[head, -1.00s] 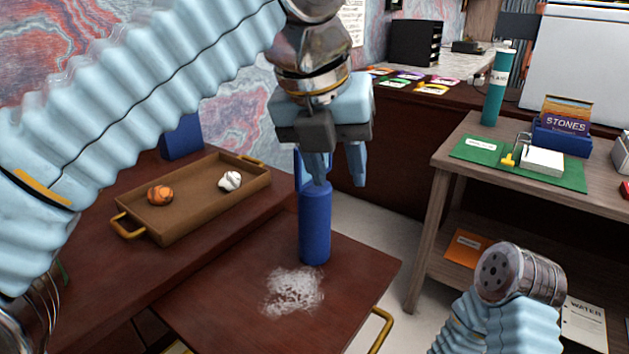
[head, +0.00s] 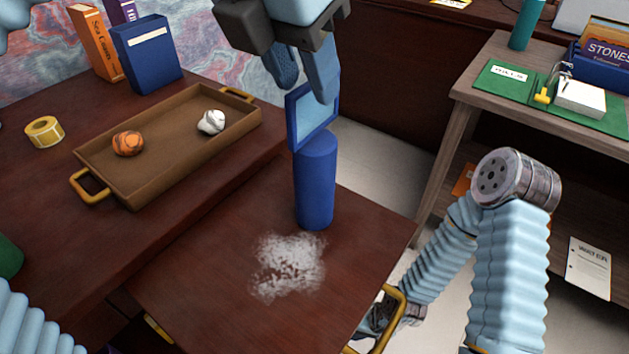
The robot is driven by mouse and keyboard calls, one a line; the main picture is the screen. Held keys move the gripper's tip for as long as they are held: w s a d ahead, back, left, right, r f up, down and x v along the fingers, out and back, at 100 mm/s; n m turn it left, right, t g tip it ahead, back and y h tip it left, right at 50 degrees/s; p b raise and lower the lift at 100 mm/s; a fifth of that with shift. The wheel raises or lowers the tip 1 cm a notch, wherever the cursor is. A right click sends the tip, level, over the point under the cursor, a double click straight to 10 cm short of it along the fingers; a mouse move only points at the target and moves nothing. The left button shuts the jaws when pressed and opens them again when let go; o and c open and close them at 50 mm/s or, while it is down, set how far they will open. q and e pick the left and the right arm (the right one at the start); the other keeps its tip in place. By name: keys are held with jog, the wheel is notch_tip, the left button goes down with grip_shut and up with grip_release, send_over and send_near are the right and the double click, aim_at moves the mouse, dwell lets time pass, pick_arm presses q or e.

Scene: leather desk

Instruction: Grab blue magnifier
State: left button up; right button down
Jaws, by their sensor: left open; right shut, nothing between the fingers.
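The blue magnifier (head: 315,182) stands upright on the pulled-out lower wooden surface, with a thick cylindrical handle below and a square blue-framed lens on top. My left gripper (head: 303,80) is open and points down directly above it. One finger is in front of the lens's top edge in the picture and hides part of it; I cannot tell whether they touch. The handle is clear of the fingers. My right arm bends down at the right, and its far end passes behind the surface's gold handle; the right gripper's fingers are hidden.
A white powdery patch (head: 287,266) lies in front of the magnifier. A brown tray (head: 165,165) holds an orange ball (head: 128,143) and a white shell-like object (head: 211,122). A tape roll (head: 45,132) and blue box (head: 147,52) stand nearby. A side table (head: 470,85) is at right.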

aim_at(320, 128)
pick_arm(q)
jog(key=x, duration=0.2)
jog(key=b+x, duration=0.1)
jog(key=x, duration=0.3)
jog(key=shift+w+a+r, duration=0.1)
jog(key=shift+w+a, duration=0.15)
jog(key=shift+c, duration=0.3)
grip_shut()
dwell(0.9)
